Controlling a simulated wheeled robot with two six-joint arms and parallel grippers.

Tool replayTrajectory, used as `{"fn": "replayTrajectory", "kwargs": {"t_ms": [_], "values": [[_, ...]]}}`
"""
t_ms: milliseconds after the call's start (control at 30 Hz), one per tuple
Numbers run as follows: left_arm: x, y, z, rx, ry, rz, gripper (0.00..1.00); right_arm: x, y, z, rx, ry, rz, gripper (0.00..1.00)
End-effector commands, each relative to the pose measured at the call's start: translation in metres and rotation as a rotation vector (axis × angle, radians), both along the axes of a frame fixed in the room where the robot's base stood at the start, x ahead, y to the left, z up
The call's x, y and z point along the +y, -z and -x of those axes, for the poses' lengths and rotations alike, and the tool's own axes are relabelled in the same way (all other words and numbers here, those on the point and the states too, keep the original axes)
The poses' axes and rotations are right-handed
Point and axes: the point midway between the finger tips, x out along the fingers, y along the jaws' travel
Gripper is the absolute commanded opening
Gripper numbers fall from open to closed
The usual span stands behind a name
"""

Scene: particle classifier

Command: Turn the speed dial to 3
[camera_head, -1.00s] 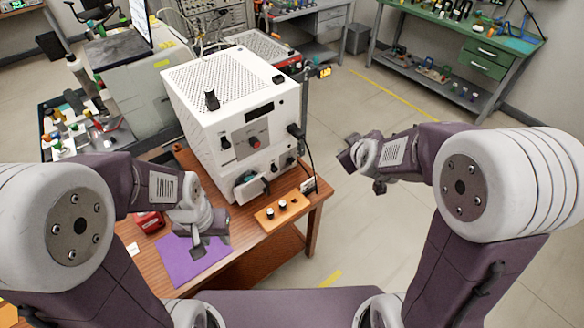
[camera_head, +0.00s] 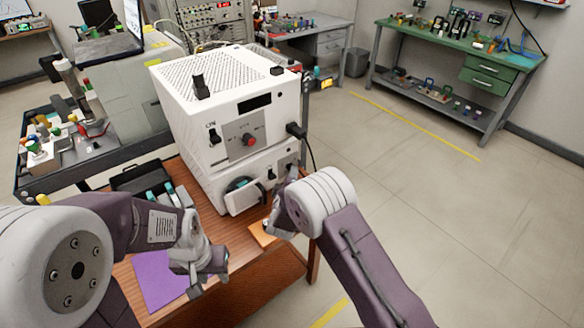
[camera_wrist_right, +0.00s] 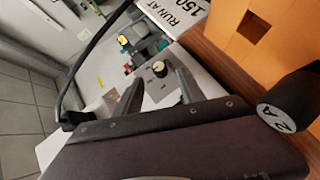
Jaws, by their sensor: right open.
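A white machine (camera_head: 225,115) stands on a brown wooden table. In the right wrist view a small black knob with a pale face (camera_wrist_right: 159,68) sits on its grey panel; its setting is unreadable. My right gripper (camera_wrist_right: 160,82) is open, its two dark fingers apart with the knob showing between their tips; I cannot tell whether they touch it. In the head view my right gripper (camera_head: 282,185) is at the machine's lower right front, partly hidden by my forearm. My left gripper (camera_head: 208,284) appears open and empty beside the purple mat (camera_head: 160,280).
An orange block (camera_wrist_right: 225,30) with a square hole, a white "RUN AT 150" label (camera_wrist_right: 178,14) and a round-ended black piece (camera_wrist_right: 285,108) are close to my right gripper. A black cable (camera_head: 308,150) hangs from the machine's right side. The floor to the right is clear.

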Motion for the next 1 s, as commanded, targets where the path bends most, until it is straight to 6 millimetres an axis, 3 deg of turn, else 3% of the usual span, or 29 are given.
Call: {"fn": "replayTrajectory", "kwargs": {"t_ms": [33, 100, 133, 333, 667, 833, 1000], "values": [[0.000, -0.025, 0.000, 0.000, 0.000, 0.000, 0.36, -0.002, -0.010, -0.006, 0.003, 0.002, 0.001, 0.47], [0.000, -0.037, 0.000, -0.001, 0.000, 0.000, 0.36, -0.004, -0.005, -0.013, 0.003, 0.002, 0.000, 0.47], [0.000, -0.025, -0.001, -0.002, 0.000, 0.000, 0.36, -0.004, 0.006, -0.021, -0.001, 0.003, -0.002, 0.47], [0.000, -0.020, 0.000, 0.000, 0.000, 0.000, 0.36, -0.007, 0.017, -0.049, -0.001, 0.001, -0.003, 0.47], [0.000, -0.020, 0.000, 0.000, 0.000, 0.000, 0.36, -0.007, 0.018, -0.054, 0.000, 0.000, -0.001, 0.47], [0.000, -0.020, 0.000, 0.000, 0.000, 0.000, 0.36, -0.007, 0.018, -0.054, 0.000, 0.000, -0.001, 0.02], [0.000, -0.020, 0.000, 0.000, 0.000, 0.000, 0.36, -0.007, 0.018, -0.054, 0.001, 0.000, -0.002, 0.00]]}}
